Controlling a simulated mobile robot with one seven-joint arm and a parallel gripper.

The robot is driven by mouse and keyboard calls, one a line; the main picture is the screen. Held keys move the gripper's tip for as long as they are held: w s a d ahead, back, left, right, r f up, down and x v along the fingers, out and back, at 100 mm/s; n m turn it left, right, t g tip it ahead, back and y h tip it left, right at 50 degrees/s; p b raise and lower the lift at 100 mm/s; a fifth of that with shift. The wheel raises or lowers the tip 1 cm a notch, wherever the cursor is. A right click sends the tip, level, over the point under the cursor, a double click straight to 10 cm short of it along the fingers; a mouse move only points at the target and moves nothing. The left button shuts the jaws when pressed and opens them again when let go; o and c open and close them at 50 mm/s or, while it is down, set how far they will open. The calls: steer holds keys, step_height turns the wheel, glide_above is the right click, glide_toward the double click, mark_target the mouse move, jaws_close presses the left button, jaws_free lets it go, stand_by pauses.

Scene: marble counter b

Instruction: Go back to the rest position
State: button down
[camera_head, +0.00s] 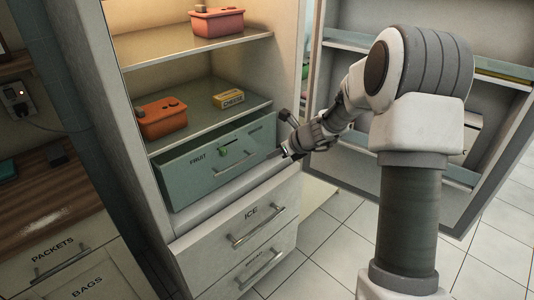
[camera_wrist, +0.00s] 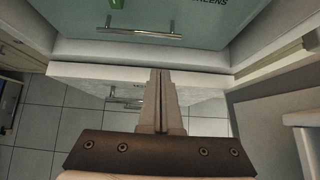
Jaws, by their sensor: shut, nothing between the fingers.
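My gripper (camera_head: 287,151) is at the right end of the green FRUIT drawer front in the head view, to the right of its bar handle. Whether it touches the drawer cannot be told. In the wrist view, my gripper (camera_wrist: 160,75) has its two fingers pressed together with nothing between them. The drawer front (camera_wrist: 215,35) and its handle (camera_wrist: 139,33) lie beyond the fingertips there. My arm reaches in from the right of the head view, in front of the open fridge door.
The fridge door (camera_head: 497,100) stands open at right. Orange containers (camera_head: 163,118) and a yellow cheese box (camera_head: 228,98) sit on the shelves. A wooden counter (camera_head: 45,205) is at left; tiled floor (camera_head: 325,250) is clear at front.

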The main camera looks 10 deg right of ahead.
steer(key=s+a+r+n+g+h+p, duration=0.1)
steer(key=s+a+r+n+p, duration=0.15)
steer(key=s+r+n, duration=0.6)
steer(key=s+a+r+n+g+p, duration=0.1)
steer(key=s+a+r+n, duration=0.2)
steer(key=s+r+n, duration=0.6)
steer(key=s+d+r+n+h+p, duration=0.1)
steer(key=s+d+r+n+h, duration=0.1)
steer(key=s+n, duration=0.4)
steer(key=s+d+r+n+h+p, duration=0.2)
steer(key=s+n, duration=0.3)
steer(key=s, duration=0.8)
steer(key=shift+s+d+r+n, duration=0.35)
steer(key=shift+d+r, duration=0.3)
steer(key=shift+r, duration=0.1)
